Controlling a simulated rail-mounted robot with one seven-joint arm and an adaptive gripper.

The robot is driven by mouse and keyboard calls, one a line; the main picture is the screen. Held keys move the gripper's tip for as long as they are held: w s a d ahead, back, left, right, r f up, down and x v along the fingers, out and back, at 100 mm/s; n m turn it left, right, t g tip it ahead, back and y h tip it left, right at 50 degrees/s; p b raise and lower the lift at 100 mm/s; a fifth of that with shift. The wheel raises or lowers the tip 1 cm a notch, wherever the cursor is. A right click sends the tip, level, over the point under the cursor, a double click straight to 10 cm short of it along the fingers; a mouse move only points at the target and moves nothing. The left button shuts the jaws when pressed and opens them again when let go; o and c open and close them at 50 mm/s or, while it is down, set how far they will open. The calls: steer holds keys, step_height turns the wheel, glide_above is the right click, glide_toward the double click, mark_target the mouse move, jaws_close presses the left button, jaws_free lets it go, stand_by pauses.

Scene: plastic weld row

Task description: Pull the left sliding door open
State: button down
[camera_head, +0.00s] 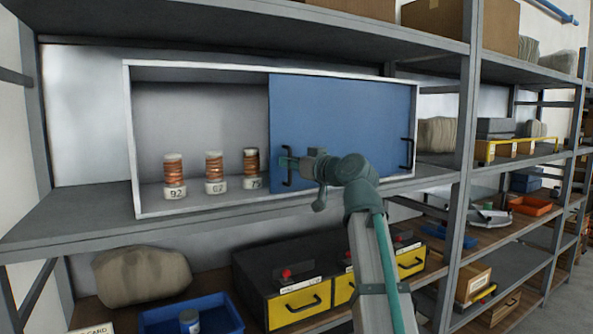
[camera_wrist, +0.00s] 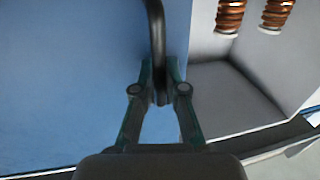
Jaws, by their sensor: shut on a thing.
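The blue sliding door (camera_head: 345,122) covers the right half of the white-framed cabinet. Its left handle is a dark vertical bar (camera_head: 287,166) near the door's left edge. A second dark handle (camera_head: 406,153) is at the right edge of the blue area. My gripper (camera_head: 287,164) is at the left handle. In the wrist view, my gripper (camera_wrist: 160,84) is closed around the lower part of the dark handle (camera_wrist: 156,30), with the blue door (camera_wrist: 65,85) to the left. The left half of the cabinet is open and shows its grey interior.
Three copper coils on white labelled bases, one of them at the left (camera_head: 174,176), stand inside the open half. The cabinet rests on a grey shelf (camera_head: 75,222). Below are yellow-fronted drawers (camera_head: 298,303), a blue bin (camera_head: 215,318) and a wrapped bundle (camera_head: 140,276). A shelf upright (camera_head: 466,130) stands to the right.

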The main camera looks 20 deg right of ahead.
stand_by(0.3)
steer(key=c, duration=1.2)
jaws_free()
steer(key=v, duration=1.2)
steer(key=shift+f, duration=0.1)
